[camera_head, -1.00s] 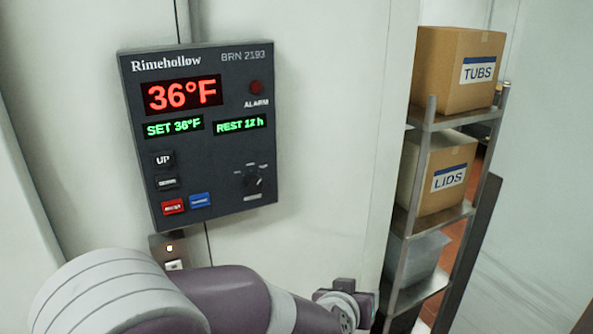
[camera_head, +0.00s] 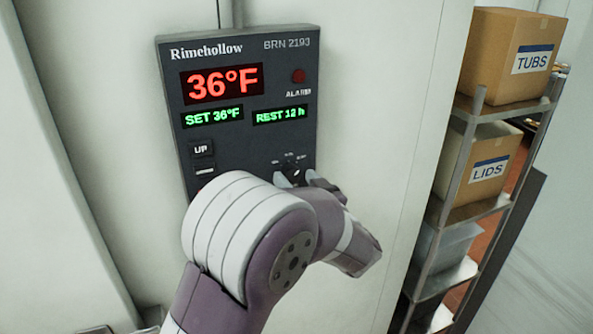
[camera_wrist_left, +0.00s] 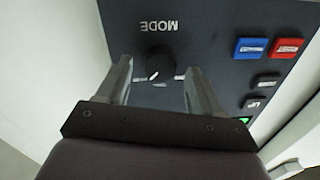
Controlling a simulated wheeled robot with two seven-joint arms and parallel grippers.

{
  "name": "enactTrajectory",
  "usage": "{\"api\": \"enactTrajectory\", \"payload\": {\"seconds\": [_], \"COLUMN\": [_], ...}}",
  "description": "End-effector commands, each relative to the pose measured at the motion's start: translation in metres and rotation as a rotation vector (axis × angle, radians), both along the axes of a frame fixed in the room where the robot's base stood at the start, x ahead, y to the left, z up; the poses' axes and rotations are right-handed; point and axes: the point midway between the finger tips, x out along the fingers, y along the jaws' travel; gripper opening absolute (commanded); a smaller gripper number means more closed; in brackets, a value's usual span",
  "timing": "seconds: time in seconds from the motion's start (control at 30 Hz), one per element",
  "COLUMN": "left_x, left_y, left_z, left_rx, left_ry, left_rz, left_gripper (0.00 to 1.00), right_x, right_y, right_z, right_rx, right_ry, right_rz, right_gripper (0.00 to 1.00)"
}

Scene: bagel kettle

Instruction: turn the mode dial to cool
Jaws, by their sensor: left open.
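The mode dial (camera_head: 291,172) is a dark round knob low on the right of the grey control panel (camera_head: 275,135), partly hidden by my left arm in the head view. In the left wrist view the dial (camera_wrist_left: 159,64) shows upside down near the word MODE, with a pale pointer mark. My left gripper (camera_wrist_left: 158,75) is open, with one finger on each side of the dial. I cannot tell whether the fingers touch it. The gripper's jaws are mostly hidden behind my arm in the head view. My right gripper is not in view.
Red (camera_wrist_left: 287,48) and blue (camera_wrist_left: 251,48) buttons lie beside the gripper in the wrist view. The UP button (camera_head: 202,149) is on the panel's left. A metal shelf with TUBS (camera_head: 513,55) and LIDS (camera_head: 478,165) boxes stands to the right.

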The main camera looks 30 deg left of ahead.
Motion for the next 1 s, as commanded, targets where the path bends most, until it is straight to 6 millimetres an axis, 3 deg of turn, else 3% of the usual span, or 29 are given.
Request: {"api": "enactTrajectory", "payload": {"seconds": [0.4,0.57,0.6,1.0], "left_x": [0.006,0.006,0.006,0.006], "left_y": [0.008,0.008,0.008,0.008], "left_z": [-0.001,-0.001,-0.001,-0.003], "left_rx": [-0.002,-0.002,-0.002,-0.053], "left_ry": [0.0,0.0,0.0,-0.063], "left_rz": [-0.001,-0.001,-0.001,0.001], "left_gripper": [0.66,0.14,0.1,0.1], "right_x": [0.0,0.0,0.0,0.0], "right_y": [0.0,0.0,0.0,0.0], "right_z": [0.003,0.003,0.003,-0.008], "right_rx": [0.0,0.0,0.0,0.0], "right_ry": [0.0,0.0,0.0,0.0], "right_rz": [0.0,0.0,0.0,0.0], "right_gripper": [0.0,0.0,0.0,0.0]}}
